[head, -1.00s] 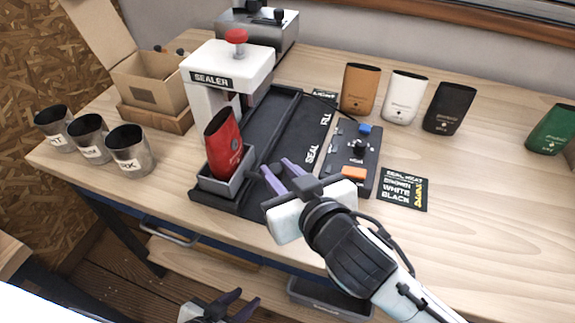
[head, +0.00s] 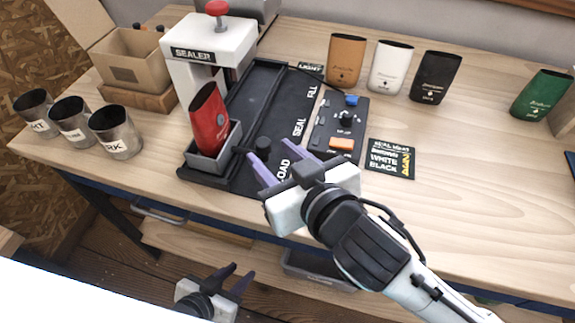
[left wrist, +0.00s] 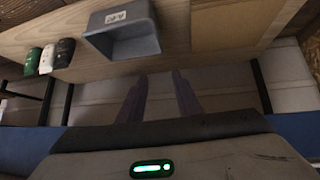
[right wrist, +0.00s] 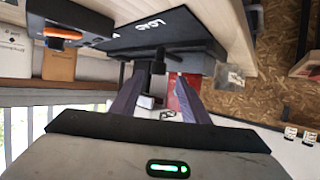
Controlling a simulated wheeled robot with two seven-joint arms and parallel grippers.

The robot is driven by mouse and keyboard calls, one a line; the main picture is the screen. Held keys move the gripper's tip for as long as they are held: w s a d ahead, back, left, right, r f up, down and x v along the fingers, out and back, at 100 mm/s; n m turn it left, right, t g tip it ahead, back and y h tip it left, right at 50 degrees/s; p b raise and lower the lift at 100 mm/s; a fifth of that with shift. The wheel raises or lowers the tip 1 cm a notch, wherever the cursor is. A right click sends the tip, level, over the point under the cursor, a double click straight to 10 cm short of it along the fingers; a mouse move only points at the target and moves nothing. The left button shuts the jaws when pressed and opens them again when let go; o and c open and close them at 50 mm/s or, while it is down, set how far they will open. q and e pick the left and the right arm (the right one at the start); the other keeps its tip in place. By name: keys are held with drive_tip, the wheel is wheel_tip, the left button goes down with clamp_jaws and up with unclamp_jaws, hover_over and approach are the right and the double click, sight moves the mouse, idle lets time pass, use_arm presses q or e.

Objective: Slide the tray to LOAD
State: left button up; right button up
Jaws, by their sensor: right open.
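The small grey tray (head: 205,165) holds an upright red pouch (head: 208,118) near the front end of the black track (head: 258,95). The track is marked LOAD, SEAL and FILL; the tray looks roughly level with LOAD (head: 283,170). A black knob (head: 263,146) stands to the tray's right and shows in the right wrist view (right wrist: 158,68). My right gripper (head: 270,152) is open, its fingers apart on either side of the knob; contact cannot be told. My left gripper (head: 241,272) is open and empty, low in front of the bench.
The sealer (head: 205,55) stands behind the tray. A control box (head: 338,130) and a sign card (head: 390,158) lie right of the track. Several pouches stand at the back right. Metal cups (head: 115,133) stand left. The bench's right front is clear.

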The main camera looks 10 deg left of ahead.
drive_tip(key=v, duration=0.6)
drive_tip(key=shift+s+d, duration=0.25)
drive_tip(key=shift+s, duration=0.1)
